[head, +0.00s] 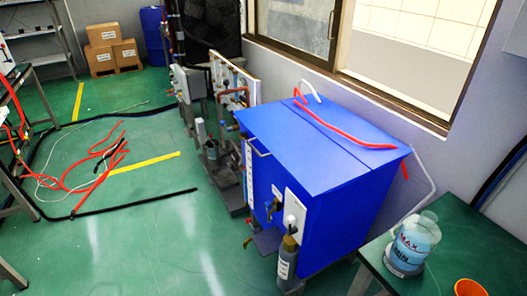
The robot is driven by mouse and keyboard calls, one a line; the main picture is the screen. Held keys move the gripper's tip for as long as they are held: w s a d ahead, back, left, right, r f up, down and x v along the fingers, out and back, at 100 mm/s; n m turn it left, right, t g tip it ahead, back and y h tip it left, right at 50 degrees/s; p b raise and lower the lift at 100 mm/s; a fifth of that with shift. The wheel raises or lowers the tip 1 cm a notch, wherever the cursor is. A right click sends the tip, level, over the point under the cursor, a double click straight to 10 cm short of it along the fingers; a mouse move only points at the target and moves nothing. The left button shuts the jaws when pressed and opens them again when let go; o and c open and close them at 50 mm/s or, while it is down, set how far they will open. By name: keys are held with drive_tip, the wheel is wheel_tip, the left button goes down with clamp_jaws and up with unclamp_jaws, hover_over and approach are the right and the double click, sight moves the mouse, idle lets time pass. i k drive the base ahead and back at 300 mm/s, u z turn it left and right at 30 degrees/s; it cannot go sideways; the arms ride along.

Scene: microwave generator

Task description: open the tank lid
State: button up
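The tank (335,215) is a large blue box standing at the centre right, below the window. Its flat blue lid (300,150) lies level on top and looks closed. A seam runs across the top between the lid and a narrower rear panel. A small metal handle (260,148) shows at the lid's left edge. A red hose (345,135) and a short white pipe (311,88) lie on or over the rear of the top. My gripper is not in view. The inside of the tank is hidden.
A grey-green bottle (287,262) stands at the tank's front. A green table (450,255) at right holds a clear blue-labelled container (412,245) and an orange cup (470,287). Pumps and pipes line the wall behind. Red hoses (75,185) lie on the left floor; the front-left floor is clear.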

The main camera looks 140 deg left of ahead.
sight(321, 166)
drive_tip(key=z, duration=0.1)
drive_tip(key=i, duration=0.2)
drive_tip(key=u, duration=2.35)
drive_tip(key=i, duration=0.1)
drive_tip(key=u, duration=2.3)
